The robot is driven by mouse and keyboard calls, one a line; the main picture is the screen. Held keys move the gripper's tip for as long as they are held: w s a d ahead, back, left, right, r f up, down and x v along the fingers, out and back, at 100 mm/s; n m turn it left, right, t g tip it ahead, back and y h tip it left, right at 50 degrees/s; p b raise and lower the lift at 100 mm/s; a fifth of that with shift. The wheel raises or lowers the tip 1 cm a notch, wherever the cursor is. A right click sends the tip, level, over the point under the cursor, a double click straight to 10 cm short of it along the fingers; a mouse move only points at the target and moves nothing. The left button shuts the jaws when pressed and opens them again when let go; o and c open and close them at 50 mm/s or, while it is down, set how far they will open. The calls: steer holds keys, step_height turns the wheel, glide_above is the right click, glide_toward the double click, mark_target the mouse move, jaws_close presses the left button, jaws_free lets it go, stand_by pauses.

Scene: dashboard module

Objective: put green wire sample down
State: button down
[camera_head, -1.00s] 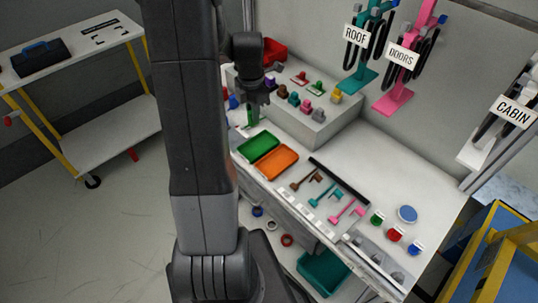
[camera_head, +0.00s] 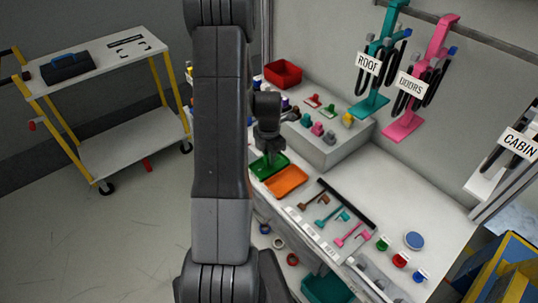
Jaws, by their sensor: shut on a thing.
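My gripper (camera_head: 269,151) points down just over the green tray (camera_head: 279,172) on the workbench, left of the orange tray (camera_head: 287,182). It is shut on the green wire sample, which is small and hard to make out against the green tray. I cannot tell whether the sample touches the tray floor. My arm hides the bench's left end.
A raised grey block (camera_head: 330,145) behind the trays bears several coloured pieces, with a red bin (camera_head: 283,74) at its far left. Coloured tools (camera_head: 325,210) lie right of the orange tray. Labelled stands rise at the back.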

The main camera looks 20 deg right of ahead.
steer(key=shift+f, duration=0.2)
steer(key=shift+f, duration=0.15)
steer(key=c, duration=1.4)
jaws_free()
step_height(320, 180, up, 12)
steer(key=shift+r+b, duration=0.25)
steer(key=shift+b, duration=0.35)
